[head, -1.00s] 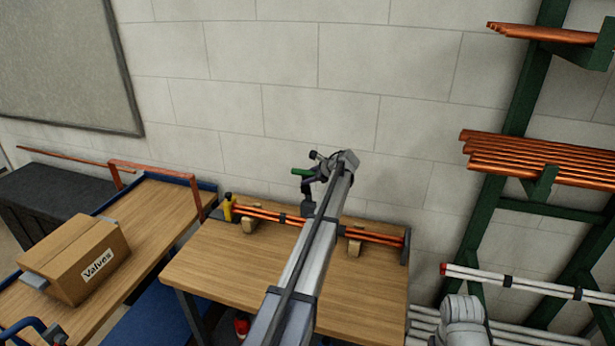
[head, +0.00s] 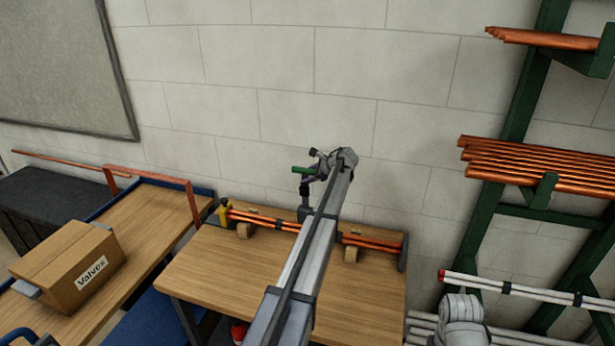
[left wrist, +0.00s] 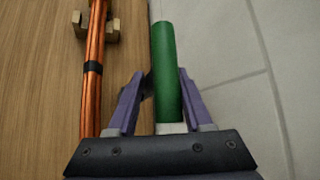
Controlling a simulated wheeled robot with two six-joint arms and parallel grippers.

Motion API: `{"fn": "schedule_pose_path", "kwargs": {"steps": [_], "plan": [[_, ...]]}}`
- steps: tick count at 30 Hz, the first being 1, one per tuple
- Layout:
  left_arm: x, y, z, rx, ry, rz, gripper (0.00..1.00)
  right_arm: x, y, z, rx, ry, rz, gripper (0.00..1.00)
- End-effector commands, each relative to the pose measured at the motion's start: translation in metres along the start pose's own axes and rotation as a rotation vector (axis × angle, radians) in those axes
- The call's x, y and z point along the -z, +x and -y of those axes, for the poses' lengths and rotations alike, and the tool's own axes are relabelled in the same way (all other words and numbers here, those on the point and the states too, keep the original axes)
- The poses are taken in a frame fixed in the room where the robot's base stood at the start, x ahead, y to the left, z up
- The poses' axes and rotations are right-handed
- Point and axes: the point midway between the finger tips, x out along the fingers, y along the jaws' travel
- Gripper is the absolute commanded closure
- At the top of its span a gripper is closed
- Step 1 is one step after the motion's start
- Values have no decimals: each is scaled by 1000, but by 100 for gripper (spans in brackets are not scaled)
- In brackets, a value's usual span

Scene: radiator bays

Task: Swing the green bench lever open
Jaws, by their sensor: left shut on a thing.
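The green lever (head: 302,169) shows as a short green handle by the wall, above the back edge of the wooden bench (head: 215,275). In the left wrist view the green handle (left wrist: 166,70) runs lengthwise between the two purple fingers, its lower end near the palm. My left gripper (head: 314,168), also in the left wrist view (left wrist: 160,85), is shut on this handle. My left arm hides part of the bench behind the gripper and the lever's mounting.
Copper tubes (head: 265,222) lie on wooden blocks along the bench's back, close to the lever. A cart (head: 150,215) with a Valves box (head: 68,265) stands left. A green rack with copper tubes (head: 540,165) stands right. The bench's front left is clear.

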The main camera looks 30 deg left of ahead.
Motion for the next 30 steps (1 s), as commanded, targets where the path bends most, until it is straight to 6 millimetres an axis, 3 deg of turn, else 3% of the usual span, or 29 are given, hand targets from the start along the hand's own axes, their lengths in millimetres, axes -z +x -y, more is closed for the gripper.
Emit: {"fn": "schedule_pose_path", "kwargs": {"steps": [4, 5, 8, 20, 30], "plan": [[4, 2, 6, 12, -9, -12, 100, 0, 0, 0, 0, 0, 0, 50], [4, 2, 6, 12, -9, -12, 49, 0, 0, 0, 0, 0, 0, 50], [4, 2, 6, 11, -8, -12, 38, 0, 0, 0, 0, 0, 0, 50], [2, -9, 5, 12, -4, -10, 38, 0, -6, -1, 0, 0, 0, 50], [-2, -60, 5, 10, -4, -9, 38, -2, -41, -4, 0, -1, 0, 50]]}}
